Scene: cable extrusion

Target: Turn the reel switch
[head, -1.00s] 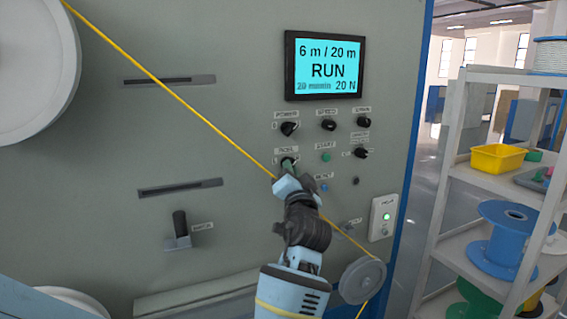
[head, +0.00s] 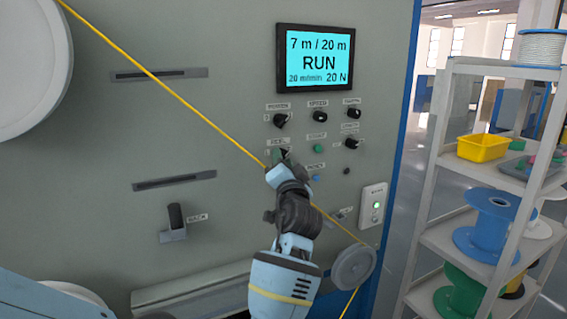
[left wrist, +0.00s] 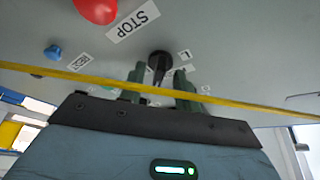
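The reel switch is a black knob on the grey panel, in the left column below the POWER knob (head: 280,121). In the head view my left gripper (head: 282,158) is at it and hides most of it. In the left wrist view the reel switch (left wrist: 160,62) stands between the two green fingers of my left gripper (left wrist: 159,80). The fingers are apart, one on each side of the knob, with narrow gaps visible. My right gripper is not in view.
A taut yellow cable (head: 170,92) crosses in front of the panel, close to my left gripper, to a grey pulley (head: 354,267). The screen (head: 316,58) reads 7 m / 20 m, RUN. A red stop button (left wrist: 96,8) is nearby. Shelves (head: 455,240) stand right.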

